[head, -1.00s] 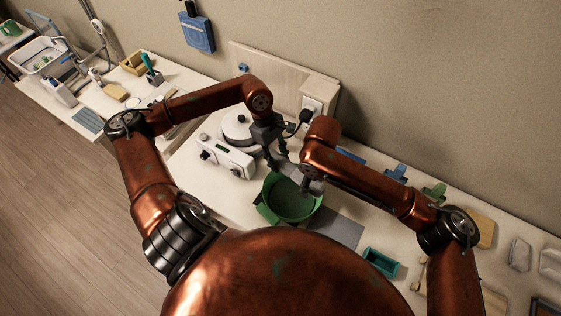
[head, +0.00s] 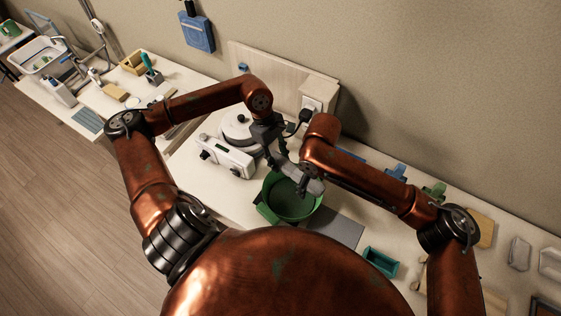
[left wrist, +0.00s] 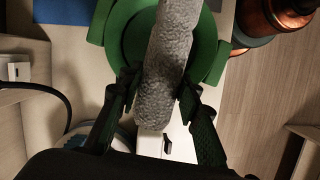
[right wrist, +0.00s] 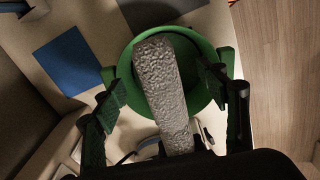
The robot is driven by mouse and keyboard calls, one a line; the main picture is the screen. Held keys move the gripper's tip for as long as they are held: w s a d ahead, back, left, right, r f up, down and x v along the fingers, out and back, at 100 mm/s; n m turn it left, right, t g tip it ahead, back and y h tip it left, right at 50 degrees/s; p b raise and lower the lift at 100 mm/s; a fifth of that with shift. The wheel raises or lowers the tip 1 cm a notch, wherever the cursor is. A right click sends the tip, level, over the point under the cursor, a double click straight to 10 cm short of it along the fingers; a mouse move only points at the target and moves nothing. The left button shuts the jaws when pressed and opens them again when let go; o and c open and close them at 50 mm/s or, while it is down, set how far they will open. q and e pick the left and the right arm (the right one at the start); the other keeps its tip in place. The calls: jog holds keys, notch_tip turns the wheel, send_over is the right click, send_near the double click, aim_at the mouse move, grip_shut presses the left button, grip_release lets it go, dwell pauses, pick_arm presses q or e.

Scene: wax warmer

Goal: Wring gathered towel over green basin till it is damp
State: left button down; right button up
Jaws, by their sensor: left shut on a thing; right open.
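The gathered towel is a grey, rough-textured roll (left wrist: 169,60). It also shows in the right wrist view (right wrist: 162,80), held over the green basin (head: 293,208). My left gripper (left wrist: 157,92) is shut on one end of the towel, with a finger on each side. My right gripper (right wrist: 172,80) is open, its fingers apart on both sides of the towel with gaps visible. In the head view the towel is a small grey shape at the basin's far rim, partly hidden by my grippers. The basin's inside looks dark green; I cannot tell whether it holds water.
A white wax warmer (head: 228,155) stands left of the basin. A grey mat (head: 337,228) lies to its right, with a teal tray (head: 381,262) beyond. A wooden panel (head: 275,84) and socket stand behind. A white tub (head: 38,56) is at the far left.

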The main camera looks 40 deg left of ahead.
jog(key=shift+r, duration=3.15)
jog(key=shift+r, duration=0.1)
notch_tip(320, 180, up, 12)
